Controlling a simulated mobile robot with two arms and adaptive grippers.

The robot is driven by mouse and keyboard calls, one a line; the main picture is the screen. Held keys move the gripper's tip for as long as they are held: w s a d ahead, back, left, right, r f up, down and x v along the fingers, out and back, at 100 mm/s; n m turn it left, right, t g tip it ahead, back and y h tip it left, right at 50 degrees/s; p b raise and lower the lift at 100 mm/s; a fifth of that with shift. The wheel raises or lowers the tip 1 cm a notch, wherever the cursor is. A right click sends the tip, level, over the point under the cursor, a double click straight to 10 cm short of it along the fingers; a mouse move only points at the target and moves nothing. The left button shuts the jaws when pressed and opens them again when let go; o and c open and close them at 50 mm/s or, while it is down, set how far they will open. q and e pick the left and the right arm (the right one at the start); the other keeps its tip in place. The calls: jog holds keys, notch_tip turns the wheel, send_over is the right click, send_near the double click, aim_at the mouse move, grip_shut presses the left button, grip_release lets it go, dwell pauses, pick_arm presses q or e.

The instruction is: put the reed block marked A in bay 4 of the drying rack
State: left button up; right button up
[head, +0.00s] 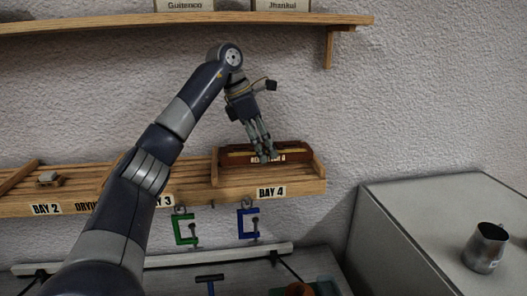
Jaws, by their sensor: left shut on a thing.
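The reed block marked A (240,159) is a dark reddish-brown block with a label on its front, partly covered by my fingers. It sits in or just above bay 4 of the wooden drying rack (222,186), between two wooden dividers and over the BAY 4 label. My left gripper (266,156) reaches down from above and is shut on the block. I cannot tell whether the block rests fully on the slats. My left arm hides much of bay 3. My right gripper is not in view.
A small object (48,178) lies in bay 2. A green clamp (185,230) and a blue clamp (247,224) hang under the rack. A wooden shelf (120,23) with labelled boxes is above. A metal jug (485,248) stands on a grey cabinet (410,225) at right.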

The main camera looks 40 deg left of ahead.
pick_arm(q)
notch_tip(320, 180, down, 3)
jog(key=shift+r+p, duration=0.2)
jog(key=shift+p, duration=0.3)
jog(key=shift+a+f, duration=0.1)
jog(key=shift+f, duration=0.4)
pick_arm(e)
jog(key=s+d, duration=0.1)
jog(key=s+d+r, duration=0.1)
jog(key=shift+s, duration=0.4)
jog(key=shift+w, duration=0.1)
